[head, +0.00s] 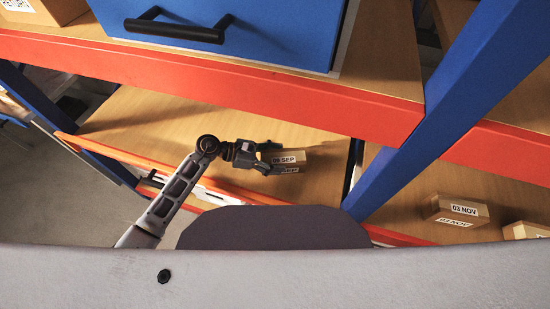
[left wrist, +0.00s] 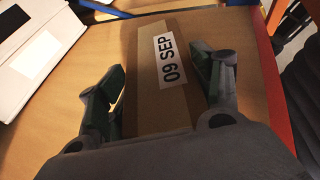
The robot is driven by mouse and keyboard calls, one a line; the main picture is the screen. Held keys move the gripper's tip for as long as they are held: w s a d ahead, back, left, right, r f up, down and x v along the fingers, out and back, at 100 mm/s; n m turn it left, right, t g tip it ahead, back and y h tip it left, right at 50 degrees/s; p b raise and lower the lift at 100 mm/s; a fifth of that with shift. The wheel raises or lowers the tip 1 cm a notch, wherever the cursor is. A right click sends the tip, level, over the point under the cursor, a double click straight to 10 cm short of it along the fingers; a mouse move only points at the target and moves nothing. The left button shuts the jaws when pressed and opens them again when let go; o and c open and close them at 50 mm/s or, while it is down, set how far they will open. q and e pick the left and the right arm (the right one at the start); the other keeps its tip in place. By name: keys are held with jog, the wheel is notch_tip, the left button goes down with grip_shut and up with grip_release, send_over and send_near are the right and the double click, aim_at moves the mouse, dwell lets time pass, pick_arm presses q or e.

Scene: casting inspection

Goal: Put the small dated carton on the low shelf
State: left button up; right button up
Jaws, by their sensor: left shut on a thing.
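The small carton (head: 303,157) is brown cardboard with white labels reading 09 SEP. It is at the low shelf (head: 180,125), near the blue upright at the right end of that bay. My left gripper (head: 271,157) reaches in from the left and is shut on the carton. In the left wrist view the carton (left wrist: 165,85) lies between the two green-padded fingers (left wrist: 160,98), its label facing the camera. I cannot tell whether its underside touches the shelf board. My right gripper is not in view.
A red-orange beam (head: 230,88) and a blue drawer (head: 240,30) stand above the low shelf. A blue upright (head: 430,130) divides the bays. A carton marked 03 NOV (head: 457,208) sits in the right bay. The low shelf's middle and left are bare. White boxes (left wrist: 40,55) show in the left wrist view.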

pick_arm(q)
jog(key=o, duration=1.4)
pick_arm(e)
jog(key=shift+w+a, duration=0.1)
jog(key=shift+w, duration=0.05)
pick_arm(q)
jog(key=shift+o, duration=0.2)
jog(key=shift+a+r, duration=0.25)
jog(key=shift+a, duration=0.2)
jog(key=v, duration=0.9)
jog(key=shift+a+p, duration=0.1)
jog(key=shift+p, duration=0.25)
jog(key=shift+v, duration=0.9)
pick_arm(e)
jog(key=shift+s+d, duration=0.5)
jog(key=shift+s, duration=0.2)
pick_arm(q)
jog(key=shift+r, duration=0.1)
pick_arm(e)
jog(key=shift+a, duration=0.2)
